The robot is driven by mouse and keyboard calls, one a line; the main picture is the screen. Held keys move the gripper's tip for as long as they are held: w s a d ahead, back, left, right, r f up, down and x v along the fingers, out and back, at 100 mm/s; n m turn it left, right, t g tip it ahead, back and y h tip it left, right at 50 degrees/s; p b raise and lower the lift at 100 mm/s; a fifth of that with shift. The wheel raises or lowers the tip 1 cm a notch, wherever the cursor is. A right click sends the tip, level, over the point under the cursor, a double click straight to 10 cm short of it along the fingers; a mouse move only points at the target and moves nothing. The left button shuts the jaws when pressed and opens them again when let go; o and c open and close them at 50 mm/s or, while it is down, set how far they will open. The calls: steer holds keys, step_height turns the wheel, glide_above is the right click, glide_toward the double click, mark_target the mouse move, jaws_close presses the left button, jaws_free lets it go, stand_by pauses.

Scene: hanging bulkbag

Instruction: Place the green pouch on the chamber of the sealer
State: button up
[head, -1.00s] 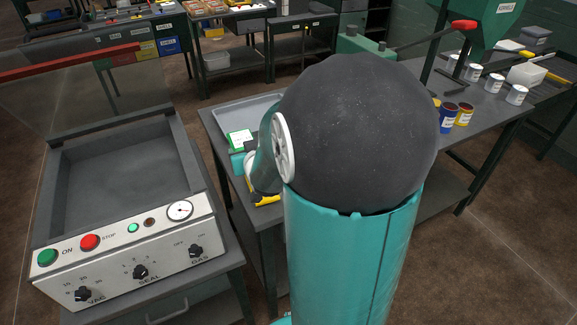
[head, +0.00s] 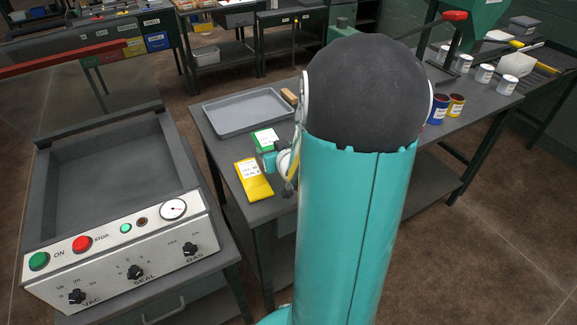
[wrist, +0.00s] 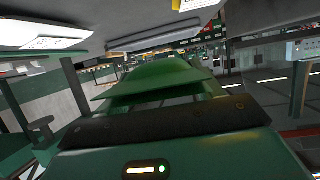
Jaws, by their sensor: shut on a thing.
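The green pouch (head: 265,138), with a white label, shows in the head view above or on the side table, beside the grey tray. My gripper (head: 269,160) is shut on its near edge. In the wrist view the pouch (wrist: 160,77) extends flat out from my gripper (wrist: 160,104). Whether it is clear of the tabletop I cannot tell. The sealer (head: 120,240) stands at the left in the head view. Its chamber (head: 115,175) is open and empty, with the clear lid raised behind it. My gripper is to the right of the chamber.
A yellow pouch (head: 253,180) lies on the side table (head: 222,160), close to my gripper. The grey tray (head: 245,112) looks empty. Several cans (head: 485,73) stand farther right. A narrow gap separates the sealer's stand from the table.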

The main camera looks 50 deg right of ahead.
steer(key=d+f, duration=0.1)
steer(key=s+d+f, duration=0.1)
steer(key=f, duration=0.1)
steer(key=d+f, duration=0.1)
steer(key=f, duration=0.1)
steer(key=shift+s+d, duration=0.3)
steer(key=shift+s+d+f, duration=0.1)
steer(key=shift+d+f, duration=0.05)
steer(key=shift+f, duration=0.7)
steer(key=shift+s+d+f, duration=0.1)
steer(key=shift+d+f, duration=0.05)
steer(key=shift+f, duration=0.65)
steer(key=shift+f, duration=0.3)
steer(key=o, duration=1)
steer(key=shift+o, duration=0.2)
steer(key=shift+a+r, duration=0.1)
steer(key=shift+r, duration=0.05)
